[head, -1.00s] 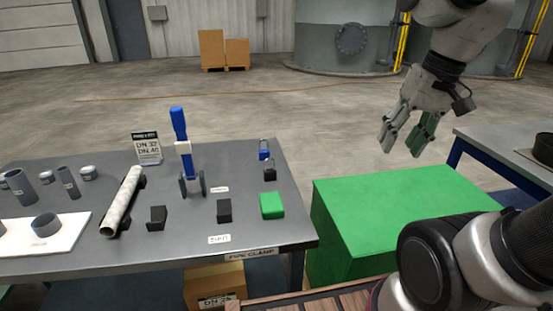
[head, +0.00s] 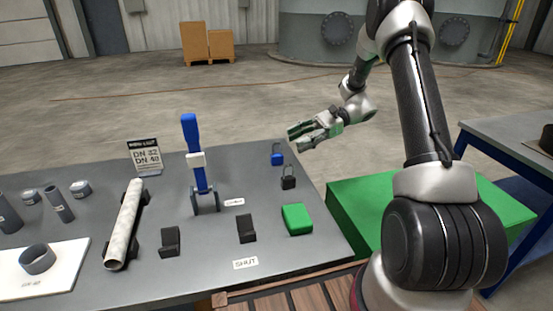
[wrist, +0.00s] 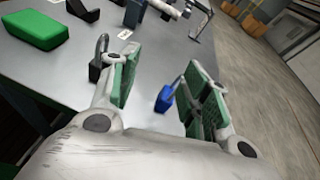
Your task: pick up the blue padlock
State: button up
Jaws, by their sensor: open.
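The blue padlock (head: 277,158) stands near the right far edge of the grey table, its shackle up. In the wrist view the blue padlock (wrist: 165,99) shows between the two green-padded fingers, beyond their tips or low between them; I cannot tell the exact depth. A black padlock (head: 288,181) stands just nearer on the same edge; in the wrist view it (wrist: 98,62) is beside the left finger. My gripper (head: 292,137) is open and empty, above and to the right of the blue padlock in the head view. My gripper (wrist: 168,75) also fills the wrist view.
A green block (head: 297,219) lies near the table's right edge. A blue-handled tool (head: 196,155) stands upright mid-table, with black blocks (head: 246,229) nearby. A large green box (head: 350,200) stands right of the table (head: 215,226).

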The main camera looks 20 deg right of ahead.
aim_at(277, 154)
jog(key=w+f+m+y, duration=0.1)
jog(key=f, duration=0.1)
jog(key=w+f+m+t+y, duration=0.1)
jog(key=f, duration=0.1)
jog(key=w+d+f+m, duration=0.1)
jog(key=f, duration=0.1)
jog(key=shift+w+d+f+t+y, duration=0.1)
jog(key=shift+w+f+t+y, duration=0.3)
jog(key=shift+f, duration=0.15)
jog(key=a, duration=0.7)
jog(key=shift+a+f, duration=0.35)
jog(key=shift+c, duration=0.5)
grip_shut()
